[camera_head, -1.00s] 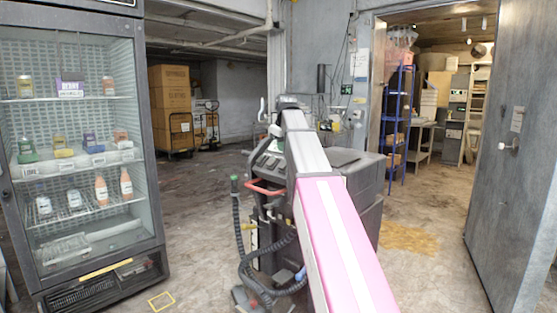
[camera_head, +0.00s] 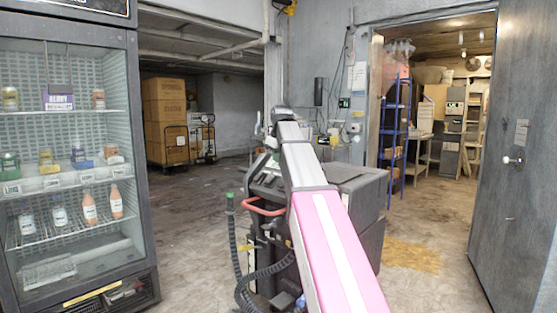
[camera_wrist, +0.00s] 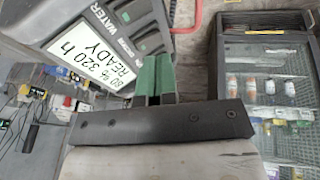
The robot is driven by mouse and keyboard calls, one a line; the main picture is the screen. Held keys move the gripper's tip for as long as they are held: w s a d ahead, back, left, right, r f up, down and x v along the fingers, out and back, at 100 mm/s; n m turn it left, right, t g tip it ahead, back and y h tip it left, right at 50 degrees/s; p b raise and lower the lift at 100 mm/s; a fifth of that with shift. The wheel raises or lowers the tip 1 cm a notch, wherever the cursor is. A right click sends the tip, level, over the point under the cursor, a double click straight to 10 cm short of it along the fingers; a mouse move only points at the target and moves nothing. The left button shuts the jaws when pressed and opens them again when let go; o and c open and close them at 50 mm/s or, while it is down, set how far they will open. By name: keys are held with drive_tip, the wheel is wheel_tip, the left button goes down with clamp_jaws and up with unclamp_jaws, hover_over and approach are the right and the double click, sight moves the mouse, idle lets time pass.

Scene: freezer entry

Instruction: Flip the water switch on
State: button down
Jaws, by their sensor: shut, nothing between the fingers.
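A dark floor machine (camera_head: 268,178) with a red handle stands in the middle of the head view. My arm reaches over it, and my gripper's end is hidden there. My gripper (camera_wrist: 157,62) has green fingers, shut and empty, in front of the panel's edge near the WATER label.
A glass-door fridge (camera_head: 138,150) with bottles stands at the left. Stacked boxes (camera_head: 165,105) on a cart are at the back. An open doorway at the right shows a blue shelf rack (camera_head: 395,130), and a grey door (camera_head: 515,200) stands beside it. Floor between fridge and machine is clear.

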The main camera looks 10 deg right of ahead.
approach(280, 185)
drive_tip(key=a+x, duration=0.1)
drive_tip(key=x, duration=0.4)
drive_tip(key=shift+w+d+f, duration=0.15)
drive_tip(key=shift+f, duration=0.25)
drive_tip(key=shift+w+d+f, duration=0.1)
drive_tip(key=shift+w+f, duration=0.05)
drive_tip(key=shift+f, duration=0.25)
drive_tip(key=shift+s+f+t+h, duration=0.1)
drive_tip(key=shift+f+t+h, duration=0.2)
drive_tip(key=shift+f+h, duration=0.15)
drive_tip(key=shift+r, duration=0.2)
drive_tip(key=shift+r, duration=0.7)
